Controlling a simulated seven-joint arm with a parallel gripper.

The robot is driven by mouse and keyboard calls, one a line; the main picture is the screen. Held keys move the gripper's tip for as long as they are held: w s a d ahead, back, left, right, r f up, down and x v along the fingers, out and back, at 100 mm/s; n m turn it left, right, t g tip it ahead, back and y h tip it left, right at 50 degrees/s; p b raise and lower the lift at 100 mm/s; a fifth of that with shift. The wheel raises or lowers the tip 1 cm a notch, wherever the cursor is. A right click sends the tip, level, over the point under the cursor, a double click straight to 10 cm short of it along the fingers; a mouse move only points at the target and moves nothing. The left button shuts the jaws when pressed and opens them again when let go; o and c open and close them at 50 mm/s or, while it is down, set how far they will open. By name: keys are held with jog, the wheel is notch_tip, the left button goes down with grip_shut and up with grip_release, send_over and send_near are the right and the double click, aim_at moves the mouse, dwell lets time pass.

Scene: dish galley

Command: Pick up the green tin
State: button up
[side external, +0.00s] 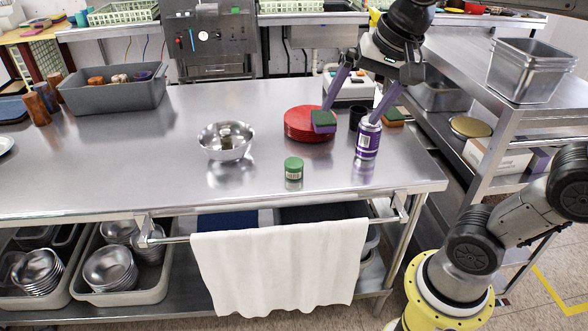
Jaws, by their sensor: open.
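The green tin (293,166) is a short green cylinder standing on the steel table, in front of the red stack and near the table's front edge. My gripper (349,114) is open, with its two purple fingers spread wide and pointing down. It is up and to the right of the green tin in the picture, apart from it. The left fingertip overlaps a green-and-purple block (324,122) in the picture, and the right one the top of a purple-and-white can (368,140). I cannot tell whether either touches.
A red stack of plates (308,126) is behind the tin. A steel bowl (226,150) is to its left. A dark cup (357,117) and a green-topped sponge (392,117) are near the can. A grey bin (113,97) stands far left. The table's left front is clear.

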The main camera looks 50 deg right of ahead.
jog(key=w+d+m+g, duration=0.1)
jog(key=w+d+m, duration=0.15)
jog(key=w, duration=0.45)
jog(key=m+g, duration=0.4)
send_over(294, 162)
jog(key=f, duration=2)
jog(key=shift+w+a+f, duration=0.2)
jog(key=shift+w+a, duration=0.05)
jog(key=shift+s+d+f, duration=0.1)
jog(key=shift+s+f, duration=0.05)
jog(key=shift+f, duration=1.45)
jog(key=shift+s+d+f, duration=0.1)
jog(key=shift+s+f, duration=0.05)
jog(key=shift+f, duration=1.4)
jog(key=c, duration=1.5)
grip_shut()
jog(key=shift+r, duration=0.2)
